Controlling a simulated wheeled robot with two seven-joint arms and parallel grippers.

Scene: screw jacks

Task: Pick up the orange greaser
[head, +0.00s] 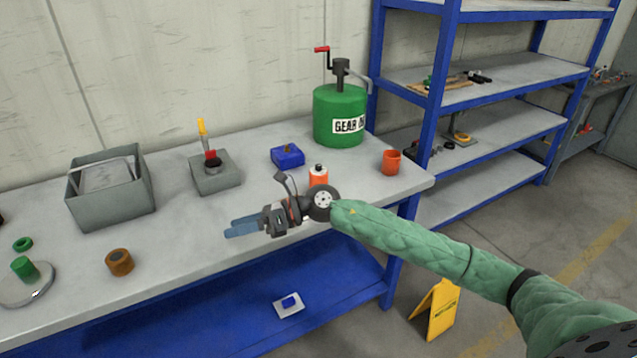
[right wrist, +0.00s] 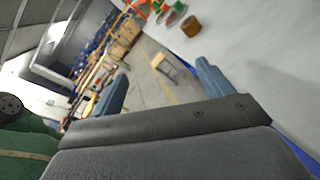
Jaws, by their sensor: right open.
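An orange can with a white top (head: 318,175), which looks like the greaser, stands upright on the grey workbench (head: 250,165), towards its right end. Its lower part is hidden behind my right wrist. My right gripper (head: 236,227) is at the bench's front edge, to the left of and nearer than the can, with its blue fingers pointing left. It is open and empty; the fingers show apart in the right wrist view (right wrist: 165,88). The orange can does not show in the right wrist view. My left gripper is not in view.
A green gear oil drum (head: 340,115) stands behind the can. An orange-red cup (head: 391,162) is right of it and a blue block (head: 287,156) left of it. A grey bin (head: 110,195) and a brown cylinder (head: 119,262) are further left. A blue shelf rack (head: 432,90) stands right.

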